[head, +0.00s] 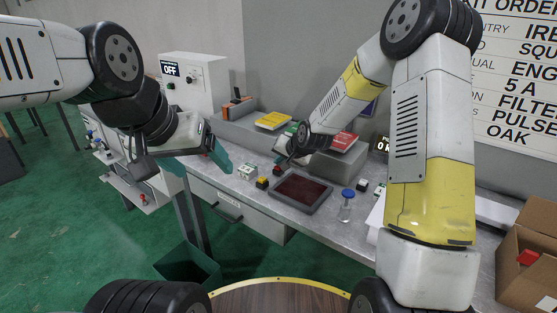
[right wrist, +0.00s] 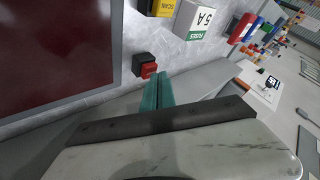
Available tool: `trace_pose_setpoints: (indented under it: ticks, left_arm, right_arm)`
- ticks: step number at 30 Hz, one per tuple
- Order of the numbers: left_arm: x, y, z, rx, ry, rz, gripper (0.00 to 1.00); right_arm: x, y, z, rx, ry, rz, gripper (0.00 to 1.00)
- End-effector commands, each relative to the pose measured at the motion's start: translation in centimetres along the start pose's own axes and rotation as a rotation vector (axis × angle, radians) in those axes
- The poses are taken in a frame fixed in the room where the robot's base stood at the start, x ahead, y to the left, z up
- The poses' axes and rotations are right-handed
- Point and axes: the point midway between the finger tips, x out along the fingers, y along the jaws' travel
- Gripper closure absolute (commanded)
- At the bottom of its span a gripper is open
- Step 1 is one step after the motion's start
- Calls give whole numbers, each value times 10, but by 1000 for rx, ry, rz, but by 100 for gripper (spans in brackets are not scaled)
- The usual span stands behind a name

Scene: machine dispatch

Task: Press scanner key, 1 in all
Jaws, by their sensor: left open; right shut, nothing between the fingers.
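The yellow key marked SCAN (right wrist: 163,7) on its black base is at the top edge of the right wrist view; in the head view it is the yellow key (head: 262,182) left of the dark red panel (head: 301,189). A red key (right wrist: 148,70) on a black base sits between that panel and my right gripper. My right gripper (right wrist: 159,78) is shut and empty, its teal fingertips close beside the red key; I cannot tell if they touch. In the head view its fingertips are hard to make out. My left gripper (head: 197,162) is open and empty, left of the bench keys.
A white and green FUSES 5A box (right wrist: 206,18) stands near the SCAN key. A blue-capped bottle (head: 346,206) stands right of the panel. A grey shelf with yellow (head: 273,120) and red (head: 343,142) items runs along the back. A green bin (head: 187,264) stands on the floor.

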Motion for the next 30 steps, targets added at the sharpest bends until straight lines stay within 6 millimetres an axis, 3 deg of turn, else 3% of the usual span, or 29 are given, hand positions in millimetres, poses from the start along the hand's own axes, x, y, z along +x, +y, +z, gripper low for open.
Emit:
trace_pose_setpoints:
  ticks: [30]
  left_arm:
    - [0, 0, 0, 0, 0, 0, 23]
  right_arm:
    - [-1, 0, -1, 0, 0, 0, 100]
